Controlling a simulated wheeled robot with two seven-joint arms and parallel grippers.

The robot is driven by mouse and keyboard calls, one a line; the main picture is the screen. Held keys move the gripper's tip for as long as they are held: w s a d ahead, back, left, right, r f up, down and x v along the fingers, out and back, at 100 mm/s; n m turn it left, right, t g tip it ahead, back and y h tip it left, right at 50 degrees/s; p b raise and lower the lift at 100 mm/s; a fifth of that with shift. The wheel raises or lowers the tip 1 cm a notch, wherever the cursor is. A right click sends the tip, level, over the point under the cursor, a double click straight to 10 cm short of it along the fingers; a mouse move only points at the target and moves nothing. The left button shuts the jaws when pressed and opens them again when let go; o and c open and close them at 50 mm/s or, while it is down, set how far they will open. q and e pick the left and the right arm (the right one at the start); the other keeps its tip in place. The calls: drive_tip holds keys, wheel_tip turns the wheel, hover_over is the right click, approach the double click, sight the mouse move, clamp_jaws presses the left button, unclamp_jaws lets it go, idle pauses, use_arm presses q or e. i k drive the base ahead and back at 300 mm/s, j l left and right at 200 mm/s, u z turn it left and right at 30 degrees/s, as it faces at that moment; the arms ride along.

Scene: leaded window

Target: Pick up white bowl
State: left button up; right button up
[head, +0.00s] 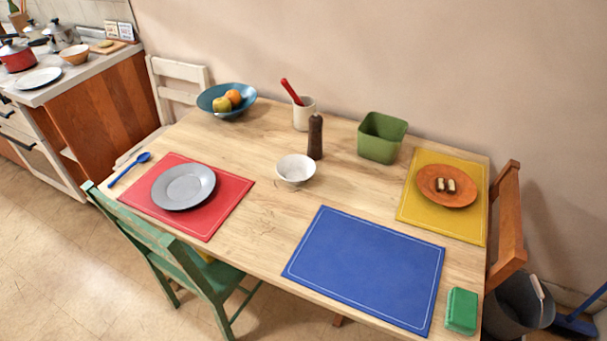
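The white bowl (295,171) stands upright near the middle of the wooden table (262,222), on bare wood. It looks empty. It sits between the red placemat (225,205) and the blue placemat (365,265), touching neither. A dark brown pepper mill (315,138) stands close behind it, slightly to the right. Neither of my grippers is in the head view.
Behind the bowl are a teal fruit bowl (211,104), a white crock (303,117) with a red-handled utensil and a green bin (381,138). A grey plate (183,187) is left. A green chair (190,255) stands at the front. Wood before the bowl is clear.

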sight(295, 169)
drive_tip(key=i+j+z, duration=0.15)
drive_tip(key=j+z, duration=0.3)
drive_tip(key=i+j+z, duration=0.1)
drive_tip(key=j+z, duration=0.3)
drive_tip(key=i+l, duration=0.05)
drive_tip(key=l, duration=0.05)
